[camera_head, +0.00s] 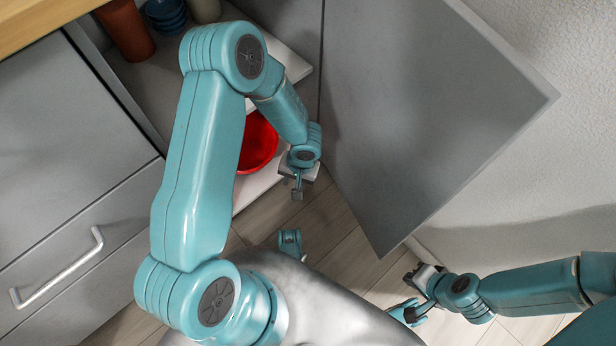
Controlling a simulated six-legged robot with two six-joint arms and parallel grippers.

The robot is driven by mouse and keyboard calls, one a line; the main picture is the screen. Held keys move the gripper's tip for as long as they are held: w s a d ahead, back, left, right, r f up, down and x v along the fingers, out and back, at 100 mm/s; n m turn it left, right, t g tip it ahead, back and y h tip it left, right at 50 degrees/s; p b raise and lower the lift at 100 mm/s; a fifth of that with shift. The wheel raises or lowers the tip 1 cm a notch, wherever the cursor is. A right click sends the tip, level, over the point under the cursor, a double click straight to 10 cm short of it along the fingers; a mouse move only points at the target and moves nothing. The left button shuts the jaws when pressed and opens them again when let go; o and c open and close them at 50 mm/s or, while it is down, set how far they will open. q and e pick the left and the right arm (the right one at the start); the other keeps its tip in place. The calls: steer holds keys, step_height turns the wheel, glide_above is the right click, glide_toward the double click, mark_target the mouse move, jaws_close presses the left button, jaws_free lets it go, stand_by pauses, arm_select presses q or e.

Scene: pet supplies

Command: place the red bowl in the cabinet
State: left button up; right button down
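The red bowl (259,145) sits inside the open cabinet, on its lower white shelf (252,187). My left arm crosses in front and hides the bowl's left part. My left gripper (297,190) is just outside the cabinet, to the lower right of the bowl and apart from it. Its fingers point down the picture, with nothing visible between them; their opening cannot be made out. My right gripper (413,279) is low at the right, below the cabinet door and far from the bowl. Its fingers are too small and dark to judge.
The grey cabinet door (415,110) stands open to the right. The upper shelf (292,62) holds a brown container (126,30) and stacked blue bowls (165,14). A closed drawer with a handle (58,270) is at the left. Wooden floor (345,255) lies below the door.

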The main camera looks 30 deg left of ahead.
arm_select(q)
steer(key=s+d+t+h, duration=0.2)
steer(key=s+d+h, duration=0.3)
steer(key=d, duration=0.6)
steer(key=shift+s+d+r+m, duration=0.15)
steer(key=shift+s+d+m, duration=0.15)
steer(key=shift+s, duration=0.95)
steer(key=shift+s, duration=0.1)
